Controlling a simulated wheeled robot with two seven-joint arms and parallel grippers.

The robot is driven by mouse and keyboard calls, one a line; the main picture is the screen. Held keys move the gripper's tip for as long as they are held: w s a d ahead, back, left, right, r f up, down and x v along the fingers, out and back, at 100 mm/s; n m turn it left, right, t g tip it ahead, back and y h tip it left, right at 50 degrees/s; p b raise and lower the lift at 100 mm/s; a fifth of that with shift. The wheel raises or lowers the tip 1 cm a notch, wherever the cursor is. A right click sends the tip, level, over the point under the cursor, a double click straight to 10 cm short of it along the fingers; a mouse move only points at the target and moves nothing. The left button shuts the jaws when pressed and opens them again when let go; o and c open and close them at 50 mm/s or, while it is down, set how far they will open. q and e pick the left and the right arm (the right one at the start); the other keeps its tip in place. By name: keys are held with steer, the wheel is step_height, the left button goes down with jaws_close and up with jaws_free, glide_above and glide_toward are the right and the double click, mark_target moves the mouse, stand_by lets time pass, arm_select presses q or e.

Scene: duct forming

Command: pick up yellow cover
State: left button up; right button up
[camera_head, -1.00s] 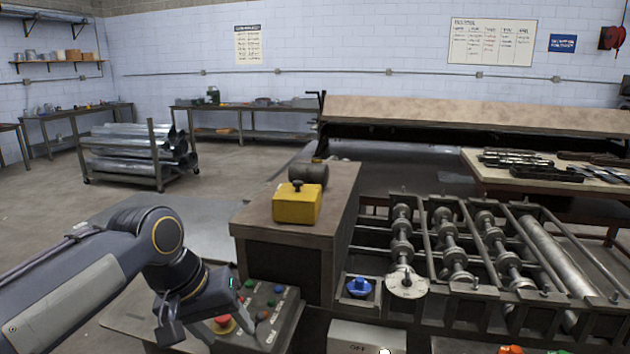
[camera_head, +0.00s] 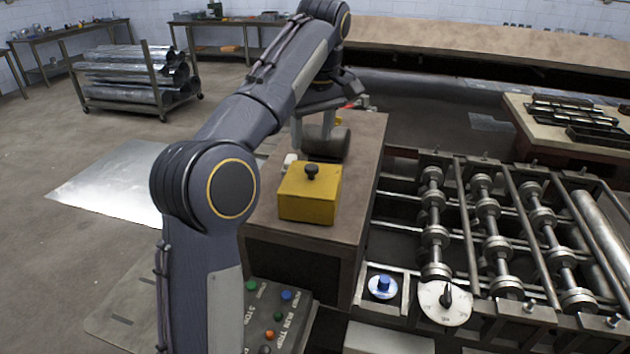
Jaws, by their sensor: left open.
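The yellow cover (camera_head: 308,197) is a box shape with a black knob on top. It sits on the brown machine housing (camera_head: 305,238). My left arm arches over from the left, and its open left gripper (camera_head: 317,143) points down behind the cover, near a dark cylinder (camera_head: 335,145) on the same housing. The gripper is apart from the cover in the picture. I cannot tell whether its fingers touch the cylinder. My right gripper is out of view.
A button panel (camera_head: 282,318) stands in front of the housing. A blue knob (camera_head: 383,286), a round dial (camera_head: 447,303) and roller shafts (camera_head: 487,213) lie to the right. A worktable with tools (camera_head: 570,145) stands farther right. A sheet of metal (camera_head: 112,185) lies at left.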

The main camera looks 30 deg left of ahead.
mark_target(312, 167)
arm_select(q)
steer(key=f, duration=0.6)
steer(key=shift+w+a+f+b, duration=0.2)
steer(key=shift+w+f+b, duration=0.1)
steer(key=shift+f+b, duration=0.1)
jaws_close()
